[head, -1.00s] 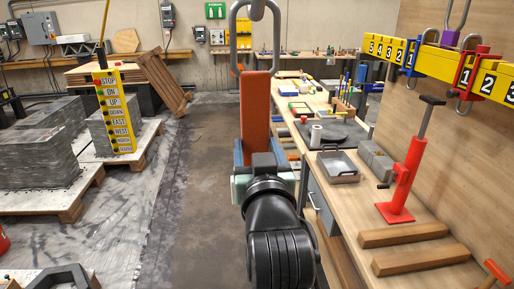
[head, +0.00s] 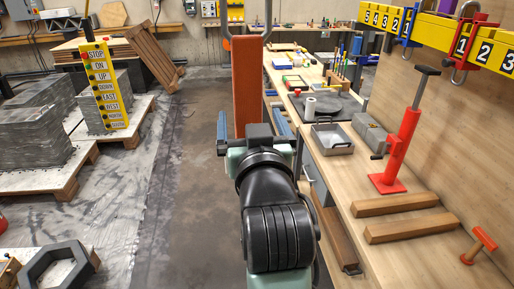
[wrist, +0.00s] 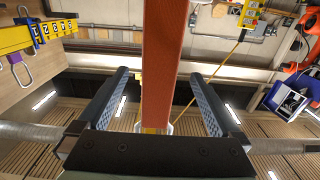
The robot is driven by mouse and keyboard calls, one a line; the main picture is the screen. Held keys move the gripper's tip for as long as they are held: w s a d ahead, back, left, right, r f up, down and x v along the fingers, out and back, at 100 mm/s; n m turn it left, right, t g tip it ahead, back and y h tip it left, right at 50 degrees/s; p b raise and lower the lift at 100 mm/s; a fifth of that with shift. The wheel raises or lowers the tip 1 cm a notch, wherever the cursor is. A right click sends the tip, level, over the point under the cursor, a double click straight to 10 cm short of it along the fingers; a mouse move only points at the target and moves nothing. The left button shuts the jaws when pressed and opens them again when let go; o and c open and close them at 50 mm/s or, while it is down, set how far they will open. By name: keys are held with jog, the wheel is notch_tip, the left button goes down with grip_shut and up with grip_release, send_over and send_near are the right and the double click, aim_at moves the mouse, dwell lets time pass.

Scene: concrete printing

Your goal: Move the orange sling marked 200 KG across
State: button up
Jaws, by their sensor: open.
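My gripper (head: 250,130) is open, with one blue finger on each side of the strap. In the wrist view the sling (wrist: 165,55) runs up between the two fingers of my gripper (wrist: 158,73), with a visible gap on each side. A yellow numbered beam (head: 440,35) carries a red clamp (head: 472,45) and a blue clamp (head: 411,25).
A wooden workbench (head: 350,185) on the right holds a red stand (head: 390,180), a metal tray (head: 332,140) and wooden bars. A yellow button pendant (head: 105,85) hangs left, near grey blocks on pallets (head: 55,180). The floor strip between is clear.

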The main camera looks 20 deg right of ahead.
jog(key=p+v, duration=0.1)
jog(key=v, duration=1)
jog(key=shift+r, duration=0.1)
jog(key=s+a+r+n+t+y+b, duration=0.3)
jog(key=a+r+t+b, duration=0.5)
jog(key=a+r, duration=0.6)
notch_tip(320, 180, up, 3)
jog(key=shift+s+r+t+y, duration=0.2)
jog(key=shift+s+t+y, duration=0.7)
jog(key=shift+t+y, duration=0.1)
